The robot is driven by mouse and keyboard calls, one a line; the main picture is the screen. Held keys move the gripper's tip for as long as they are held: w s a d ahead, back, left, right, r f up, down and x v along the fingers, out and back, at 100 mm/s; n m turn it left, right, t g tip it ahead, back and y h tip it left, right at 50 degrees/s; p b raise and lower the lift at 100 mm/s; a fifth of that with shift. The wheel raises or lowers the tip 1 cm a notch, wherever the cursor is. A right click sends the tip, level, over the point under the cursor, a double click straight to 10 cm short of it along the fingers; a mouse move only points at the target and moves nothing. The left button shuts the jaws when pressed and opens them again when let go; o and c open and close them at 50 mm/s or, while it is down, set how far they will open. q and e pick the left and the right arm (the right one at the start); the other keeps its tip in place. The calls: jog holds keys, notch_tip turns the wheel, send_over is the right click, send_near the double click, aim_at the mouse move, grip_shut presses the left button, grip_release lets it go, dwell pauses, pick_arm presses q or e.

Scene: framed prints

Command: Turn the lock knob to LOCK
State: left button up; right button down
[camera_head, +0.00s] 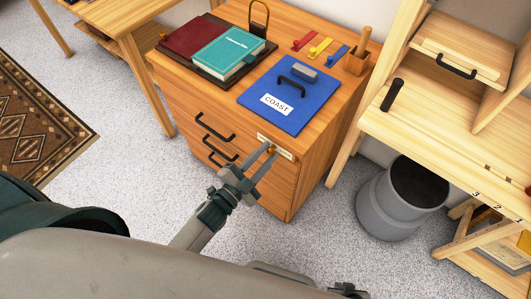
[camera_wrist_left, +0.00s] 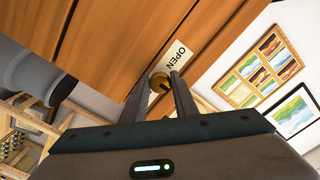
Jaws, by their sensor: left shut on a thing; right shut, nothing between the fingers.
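The wooden cabinet (camera_head: 325,135) has a pale label plate (camera_head: 284,153) at the top right of its drawer front, with the small brass lock knob (camera_head: 272,151) at it. In the left wrist view the round brass knob (camera_wrist_left: 158,77) has a dark slot, and the plate beside it reads OPEN (camera_wrist_left: 179,53). My left gripper (camera_head: 269,152) reaches up to the cabinet front and is shut on the knob, one finger on each side. The word LOCK cannot be read in either view. My right gripper (camera_head: 347,290) shows only partly at the bottom edge, away from the cabinet, shut and empty.
On the cabinet top lie a blue COAST folder (camera_head: 290,95), a teal book (camera_head: 228,52), a red book (camera_head: 195,37) and coloured tags (camera_head: 320,47). Black drawer handles (camera_head: 215,127) stick out left of the knob. A grey bin (camera_head: 385,205) stands at right.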

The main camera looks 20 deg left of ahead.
pick_arm(q)
jog(key=m, duration=0.3)
jog(key=shift+r+m, duration=0.1)
jog(key=shift+m, duration=0.3)
jog(key=m, duration=0.3)
jog(key=shift+m, duration=1.1)
pick_arm(e)
jog(key=shift+d, duration=0.1)
jog(key=shift+s+d, duration=0.1)
jog(key=shift+d, duration=0.15)
pick_arm(q)
jog(key=o, duration=1)
pick_arm(e)
jog(key=shift+a+f, duration=0.1)
jog(key=shift+a, duration=0.1)
jog(key=shift+s+a, duration=0.1)
jog(key=shift+a, duration=0.1)
